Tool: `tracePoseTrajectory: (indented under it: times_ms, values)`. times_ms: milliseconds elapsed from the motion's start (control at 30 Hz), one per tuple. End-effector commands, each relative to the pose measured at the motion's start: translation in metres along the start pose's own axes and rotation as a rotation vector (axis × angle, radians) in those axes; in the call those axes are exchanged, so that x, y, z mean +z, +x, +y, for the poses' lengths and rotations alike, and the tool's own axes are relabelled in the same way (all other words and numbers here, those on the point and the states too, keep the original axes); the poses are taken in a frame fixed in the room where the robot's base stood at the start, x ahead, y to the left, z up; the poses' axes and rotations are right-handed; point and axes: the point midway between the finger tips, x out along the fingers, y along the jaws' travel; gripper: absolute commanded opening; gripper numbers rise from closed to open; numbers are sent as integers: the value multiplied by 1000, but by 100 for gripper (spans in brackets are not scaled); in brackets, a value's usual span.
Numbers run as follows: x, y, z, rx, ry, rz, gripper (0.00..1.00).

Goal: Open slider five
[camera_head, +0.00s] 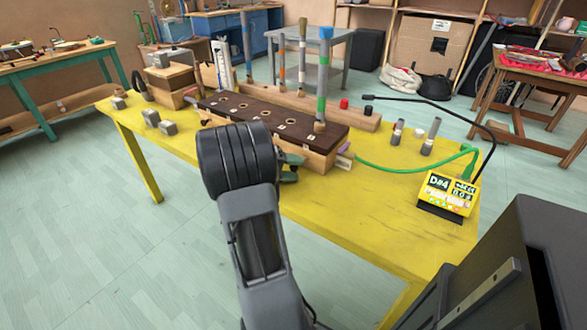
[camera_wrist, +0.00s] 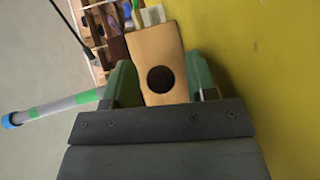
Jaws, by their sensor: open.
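The long wooden box (camera_head: 312,160) with a dark top (camera_head: 235,104) and several round holes stands on the yellow table. A light wooden piece with a dark round hole, possibly a slider, shows in the wrist view (camera_wrist: 150,45). My gripper (camera_wrist: 159,62) is open, with its green fingers on either side of this piece. Whether they touch it is unclear. In the head view my gripper (camera_head: 290,165) is at the box's near side, and my wrist hides part of that side. I cannot read which slider is number five.
A striped tube with a blue top (camera_head: 322,85) stands at the box's right end; it shows at left in the wrist view (camera_wrist: 60,105). Metal blocks (camera_head: 151,118) lie left. A yellow meter (camera_head: 447,194) with a green cable (camera_head: 400,168) is right. Bare yellow tabletop (camera_head: 370,215) lies in front.

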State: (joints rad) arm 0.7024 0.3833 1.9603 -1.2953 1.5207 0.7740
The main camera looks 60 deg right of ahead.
Motion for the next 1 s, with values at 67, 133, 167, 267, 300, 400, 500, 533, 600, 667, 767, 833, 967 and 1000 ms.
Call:
tracePoseTrajectory:
  times_ms: [67,133,167,267,300,400,500,533,600,667,767,833,967,1000]
  values:
    - [-1,-7,0,0,0,3,52]
    - [-1,-17,1,-1,0,4,52]
    - [-1,-22,1,0,0,4,52]
    - [-1,-43,1,0,0,6,52]
    - [-1,-51,1,0,0,6,52]
    - [-1,-72,1,0,-1,6,52]
    - [-1,-91,1,0,0,4,52]
    - [-1,-96,1,0,0,4,52]
    - [0,-107,0,0,-1,3,52]
    - [0,-116,0,0,0,3,52]
    - [0,-126,0,0,0,1,52]
    - [0,-131,0,-1,0,1,52]
    - [0,-136,0,0,0,0,52]
    - [0,-136,0,0,0,0,52]
